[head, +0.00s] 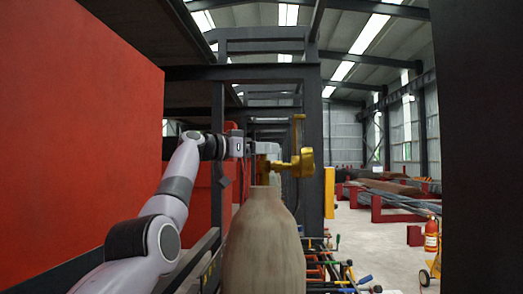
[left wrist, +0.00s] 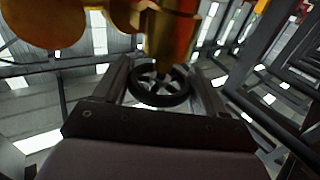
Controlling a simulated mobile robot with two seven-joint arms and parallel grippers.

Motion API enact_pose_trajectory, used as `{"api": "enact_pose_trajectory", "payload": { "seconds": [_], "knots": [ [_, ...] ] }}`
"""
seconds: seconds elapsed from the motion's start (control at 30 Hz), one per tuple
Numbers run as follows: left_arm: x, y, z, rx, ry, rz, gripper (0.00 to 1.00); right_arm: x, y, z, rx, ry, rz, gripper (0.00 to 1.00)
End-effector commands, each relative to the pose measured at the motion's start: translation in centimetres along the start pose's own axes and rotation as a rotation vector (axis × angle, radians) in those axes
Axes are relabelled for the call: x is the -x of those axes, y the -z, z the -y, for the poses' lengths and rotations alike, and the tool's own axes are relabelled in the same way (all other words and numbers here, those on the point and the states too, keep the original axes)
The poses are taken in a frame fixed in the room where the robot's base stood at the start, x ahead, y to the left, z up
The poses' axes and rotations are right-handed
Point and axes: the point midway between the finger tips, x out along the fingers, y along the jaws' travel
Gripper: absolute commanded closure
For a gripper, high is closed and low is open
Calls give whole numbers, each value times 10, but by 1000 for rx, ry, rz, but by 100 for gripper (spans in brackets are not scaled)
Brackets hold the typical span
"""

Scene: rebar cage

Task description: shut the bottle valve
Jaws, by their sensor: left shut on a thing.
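The gas bottle (head: 264,250) is a tall beige cylinder, upright in the lower middle of the head view. A brass valve (head: 303,163) sits on its neck, and it also shows large and close at the top of the left wrist view (left wrist: 172,35). My left gripper (head: 248,147) reaches the valve from the left. In the left wrist view its two fingers (left wrist: 160,86) are shut on the valve's black spoked handwheel (left wrist: 158,98), one on each side of the rim. The handwheel cannot be made out clearly in the head view. My right gripper is not in view.
A large red panel (head: 75,130) fills the left side. A dark steel post (head: 311,150) stands behind the valve. Several coloured-handled tools (head: 335,275) lie right of the bottle. A red extinguisher (head: 431,235) stands farther right, with open grey floor (head: 370,245) between.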

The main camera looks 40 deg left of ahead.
Motion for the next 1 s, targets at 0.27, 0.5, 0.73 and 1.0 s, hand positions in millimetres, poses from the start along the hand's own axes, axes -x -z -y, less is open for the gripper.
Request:
{"api": "enact_pose_trajectory", "payload": {
  "seconds": [0.27,0.5,0.73,1.0],
  "knots": [
    [-2,-5,-1,3,-6,12,60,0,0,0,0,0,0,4],
    [-1,-4,-1,3,-5,9,4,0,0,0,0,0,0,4],
    [1,-3,0,1,-3,4,4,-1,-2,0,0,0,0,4],
    [31,-6,0,0,-1,2,4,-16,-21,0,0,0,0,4]
  ]
}}
